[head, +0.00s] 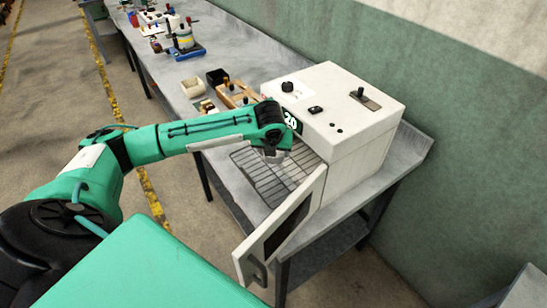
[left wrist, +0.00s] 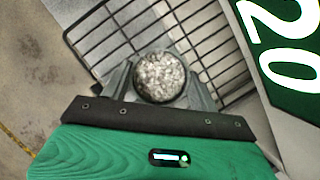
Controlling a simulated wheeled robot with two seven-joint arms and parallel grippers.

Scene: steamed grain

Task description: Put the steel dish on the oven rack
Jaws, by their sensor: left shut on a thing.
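The steel dish (left wrist: 158,100) is small and round, filled with pale grey-white grainy stuff. In the left wrist view it sits between the two fingers of my left gripper (left wrist: 160,85), which is shut on it. In the head view my left gripper (head: 274,156) is over the oven rack (head: 248,160), close to the oven front; the dish is hard to make out there. The wire rack also shows behind the dish in the left wrist view (left wrist: 112,32). Whether the dish touches the rack I cannot tell. My right gripper is not in view.
The white oven (head: 345,135) stands on the grey bench with its door (head: 285,225) swung open toward the front, right of the rack. Several bottles and tools are farther back.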

